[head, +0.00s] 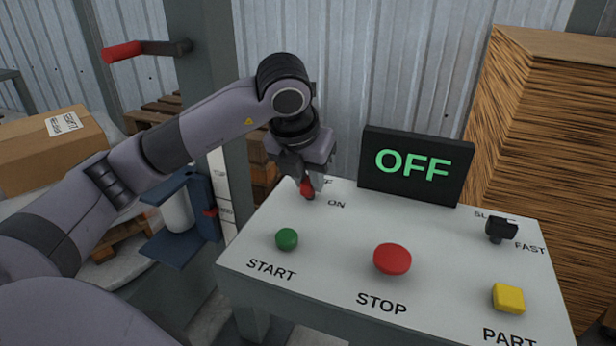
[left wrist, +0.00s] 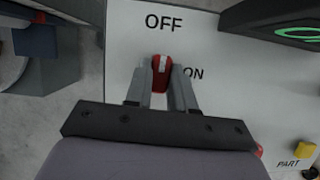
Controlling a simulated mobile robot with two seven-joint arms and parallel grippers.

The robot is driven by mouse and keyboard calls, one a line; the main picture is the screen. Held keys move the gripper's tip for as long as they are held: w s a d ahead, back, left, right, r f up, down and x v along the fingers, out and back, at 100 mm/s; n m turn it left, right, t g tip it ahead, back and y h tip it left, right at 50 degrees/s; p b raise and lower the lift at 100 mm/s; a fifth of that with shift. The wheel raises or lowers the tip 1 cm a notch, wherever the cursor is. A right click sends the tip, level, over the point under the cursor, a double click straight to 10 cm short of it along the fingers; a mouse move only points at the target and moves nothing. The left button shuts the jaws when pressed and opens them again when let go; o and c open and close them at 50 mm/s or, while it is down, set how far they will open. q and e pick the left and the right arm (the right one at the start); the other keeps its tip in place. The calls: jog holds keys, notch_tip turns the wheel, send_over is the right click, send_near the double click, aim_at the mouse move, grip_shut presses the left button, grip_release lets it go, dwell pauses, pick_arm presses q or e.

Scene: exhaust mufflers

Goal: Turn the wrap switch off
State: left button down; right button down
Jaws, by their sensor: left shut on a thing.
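The wrap switch is a red knob (head: 307,188) at the back left of the white control panel (head: 335,230). In the left wrist view the red knob (left wrist: 159,73) has a white mark along its top, which points up toward the printed OFF; ON is printed to its right. My left gripper (head: 308,183) is shut on this knob from above, with one finger on each side of it. The fingers also show in the left wrist view (left wrist: 160,85). A black display (head: 415,166) behind the panel reads OFF in green. My right gripper is not in view.
The panel also has a green START button (head: 287,239), a red STOP button (head: 392,259), a yellow PART button (head: 508,298) and a black SLOW/FAST switch (head: 501,229). A wooden stack (head: 555,150) stands at the right. A cardboard box (head: 50,150) is at the far left.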

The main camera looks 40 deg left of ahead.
pick_arm(q)
jog(key=shift+s+d+f+n, duration=0.1)
jog(key=shift+f+n, duration=0.2)
dwell(0.4)
jog(key=c, duration=1)
grip_release()
jog(key=shift+o, duration=0.2)
jog(key=shift+r, duration=0.1)
jog(key=shift+r, duration=0.15)
jog(key=shift+r, duration=0.35)
jog(key=v, duration=0.6)
jog(key=shift+s+d, duration=0.1)
